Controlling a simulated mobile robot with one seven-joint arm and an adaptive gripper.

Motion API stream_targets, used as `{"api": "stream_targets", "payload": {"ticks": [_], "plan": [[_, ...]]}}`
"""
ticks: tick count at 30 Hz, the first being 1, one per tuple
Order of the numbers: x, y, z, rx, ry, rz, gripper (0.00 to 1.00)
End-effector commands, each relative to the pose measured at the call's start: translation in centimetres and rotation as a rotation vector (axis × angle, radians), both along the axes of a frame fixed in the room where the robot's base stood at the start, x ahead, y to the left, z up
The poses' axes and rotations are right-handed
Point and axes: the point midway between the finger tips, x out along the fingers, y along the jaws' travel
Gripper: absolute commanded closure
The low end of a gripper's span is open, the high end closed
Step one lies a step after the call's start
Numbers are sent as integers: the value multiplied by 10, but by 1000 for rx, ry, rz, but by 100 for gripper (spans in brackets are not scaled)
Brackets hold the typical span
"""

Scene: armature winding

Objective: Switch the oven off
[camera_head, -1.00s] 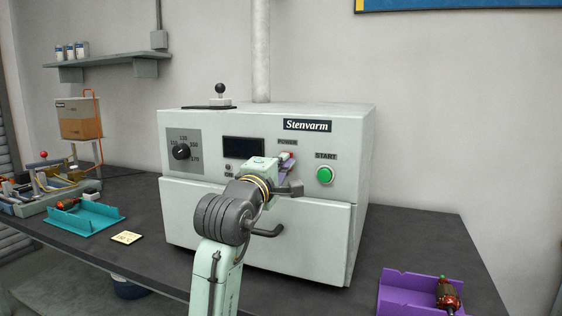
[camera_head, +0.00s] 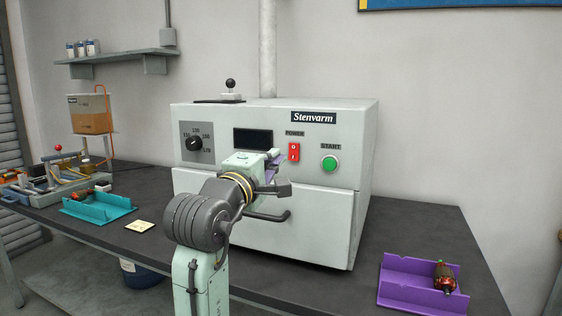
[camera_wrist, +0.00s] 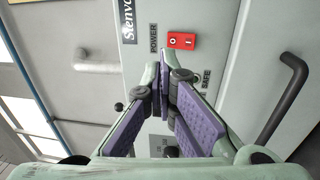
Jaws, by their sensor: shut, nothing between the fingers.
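The oven (camera_head: 335,205) is a pale box labelled Stenvarm on the dark bench. Its red POWER rocker switch (camera_head: 293,152) is on the front panel, left of the round green START button (camera_head: 330,164). The switch also shows in the wrist view (camera_wrist: 181,41), with white O and I marks; I cannot tell which side is pressed. My gripper (camera_head: 276,156) is in front of the panel, just left of the switch. In the wrist view my gripper's purple-padded fingers (camera_wrist: 166,72) are shut and empty, with the switch beyond the tips and apart from them.
The oven's dark display (camera_head: 253,139) and temperature dial (camera_head: 194,143) are left of the switch. The dark handle bar (camera_wrist: 283,100) juts out below the panel. A purple tray (camera_head: 415,297) with an armature (camera_head: 445,279) lies at right, a teal tray (camera_head: 100,210) at left.

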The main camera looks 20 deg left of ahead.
Motion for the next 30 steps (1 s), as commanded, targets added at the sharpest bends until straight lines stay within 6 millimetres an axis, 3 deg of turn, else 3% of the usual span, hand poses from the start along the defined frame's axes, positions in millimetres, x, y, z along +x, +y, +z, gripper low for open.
{"api": "stream_targets", "payload": {"ticks": [3, 9, 30], "plan": [[-20, 1, 3, 3, -5, 1, 100], [-32, 1, 5, 2, -1, 0, 100], [-33, 1, 5, 1, -2, -1, 100]]}}
